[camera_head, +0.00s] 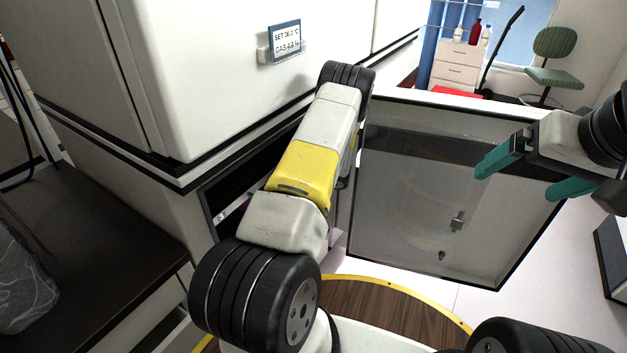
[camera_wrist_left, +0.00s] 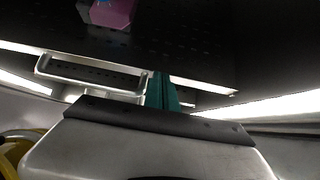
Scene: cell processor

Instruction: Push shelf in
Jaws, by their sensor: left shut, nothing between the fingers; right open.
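The shelf (camera_wrist_left: 200,60) is a dark perforated plate in the left wrist view, with a pale metal handle frame (camera_wrist_left: 90,72) along its front edge. A pink box (camera_wrist_left: 112,12) lies on it. My left gripper (camera_wrist_left: 162,92) has its teal fingers together and empty, at the shelf's front edge beside the handle frame; I cannot tell if they touch. In the head view my left arm reaches into the open lower chamber (camera_head: 232,190) and hides its gripper and most of the shelf. My right gripper (camera_head: 519,182) is open and empty, in front of the open door.
The chamber door (camera_head: 420,215) stands open to the right of my left arm. The white cabinet (camera_head: 215,75) with a display (camera_head: 285,42) is above the chamber. A dark counter (camera_head: 85,235) is at left. Drawers (camera_head: 460,65) and a green chair (camera_head: 553,60) stand far back.

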